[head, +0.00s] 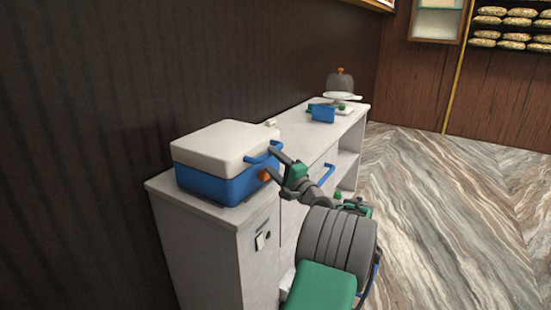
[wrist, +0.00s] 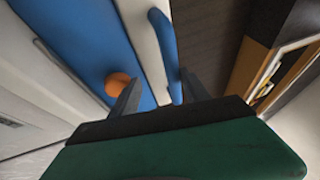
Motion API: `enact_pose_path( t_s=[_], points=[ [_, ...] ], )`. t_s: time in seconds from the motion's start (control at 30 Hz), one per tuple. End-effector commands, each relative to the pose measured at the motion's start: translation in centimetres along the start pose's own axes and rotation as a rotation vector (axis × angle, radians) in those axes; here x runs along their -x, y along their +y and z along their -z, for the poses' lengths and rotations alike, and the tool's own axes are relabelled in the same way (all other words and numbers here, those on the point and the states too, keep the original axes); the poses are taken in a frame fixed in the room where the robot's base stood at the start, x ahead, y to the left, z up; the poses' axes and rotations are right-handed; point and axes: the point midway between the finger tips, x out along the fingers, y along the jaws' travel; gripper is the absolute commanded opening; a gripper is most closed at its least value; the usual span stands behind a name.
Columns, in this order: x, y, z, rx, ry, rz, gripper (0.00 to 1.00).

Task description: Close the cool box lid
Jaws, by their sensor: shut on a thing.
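The cool box has a blue body (head: 215,187) and a thick white lid (head: 220,143), and stands on the near end of the counter. The lid lies level on the body, with no gap that I can see. A blue handle (head: 262,153) is on the lid's right side; it also shows in the wrist view (wrist: 161,38). An orange knob (head: 265,175) sits on the body below it, seen also in the wrist view (wrist: 118,84). My gripper (head: 275,163) is at the handle, its fingers (wrist: 158,92) shut around the handle's lower part. The exact contact is partly hidden.
The pale counter (head: 300,142) runs back along the dark wall, with a blue item (head: 322,114) and a dark dome (head: 340,81) on a white stand at its far end. A blue bar handle (head: 327,175) juts from the counter's front. The floor at right is clear.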

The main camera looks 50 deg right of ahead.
Motion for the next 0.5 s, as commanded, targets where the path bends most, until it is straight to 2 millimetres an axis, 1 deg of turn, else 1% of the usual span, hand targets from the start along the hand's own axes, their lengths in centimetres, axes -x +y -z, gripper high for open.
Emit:
enact_pose_path(
  t_s=[0.03, 0.17, 0.4, 0.47, 0.5],
  points=[
    [0.2, 1.5, 0.0, -0.016, 0.001, -0.022, 0.29],
    [0.3, 1.4, 0.2, -0.016, 0.004, -0.022, 0.40],
    [0.6, 1.3, 0.4, -0.015, 0.008, -0.021, 0.40],
    [1.1, 1.2, 0.5, -0.016, 0.010, -0.021, 0.40],
    [1.7, 1.2, 0.6, -0.016, 0.011, -0.020, 0.40]
  ],
)
